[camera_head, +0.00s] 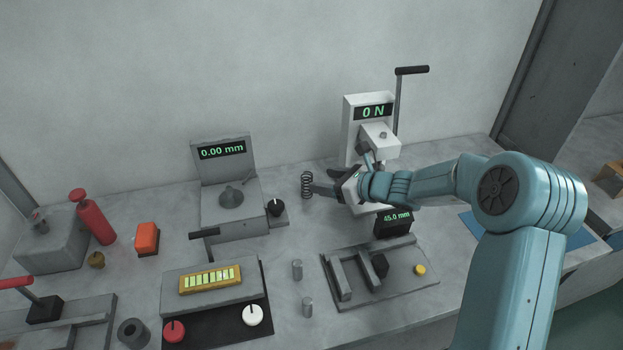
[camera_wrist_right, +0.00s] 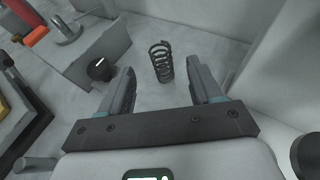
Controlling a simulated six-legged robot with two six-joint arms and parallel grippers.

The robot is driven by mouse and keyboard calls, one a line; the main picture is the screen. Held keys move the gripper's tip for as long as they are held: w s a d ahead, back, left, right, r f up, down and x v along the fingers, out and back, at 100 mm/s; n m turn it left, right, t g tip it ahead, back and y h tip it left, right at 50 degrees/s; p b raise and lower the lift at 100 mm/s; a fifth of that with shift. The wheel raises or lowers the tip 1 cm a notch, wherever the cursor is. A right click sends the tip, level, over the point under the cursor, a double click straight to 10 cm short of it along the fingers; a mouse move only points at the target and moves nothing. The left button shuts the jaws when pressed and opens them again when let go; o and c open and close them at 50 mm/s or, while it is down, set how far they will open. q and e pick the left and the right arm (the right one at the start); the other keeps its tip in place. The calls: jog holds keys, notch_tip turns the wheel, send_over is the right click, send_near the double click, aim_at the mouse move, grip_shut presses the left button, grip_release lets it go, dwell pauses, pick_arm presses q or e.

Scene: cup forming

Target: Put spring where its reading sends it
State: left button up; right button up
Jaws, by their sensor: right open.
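The spring (camera_head: 307,184) is a dark coil standing upright on the grey bench, right of the gauge reading 0.00 mm (camera_head: 221,150). It also shows in the right wrist view (camera_wrist_right: 161,62), in line with the gap between the fingers, and nothing holds it. My right gripper (camera_head: 334,176) is open and empty, just right of the spring; its fingers also show in the wrist view (camera_wrist_right: 160,72). The force tester (camera_head: 354,128) reads 0 N and is partly hidden by my right arm. A small black display (camera_head: 393,222) reads 45.0 mm. My left gripper is out of view.
A slotted fixture (camera_head: 385,283) lies in front of the tester. Two small metal cylinders (camera_head: 297,269) stand left of it. A panel with a yellow indicator (camera_head: 210,279) and knobs is at front centre. A red bottle (camera_head: 94,218) and orange block (camera_head: 147,237) stand left. A blue mat lies right.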

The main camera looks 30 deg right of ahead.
jog(key=shift+v, duration=1.65)
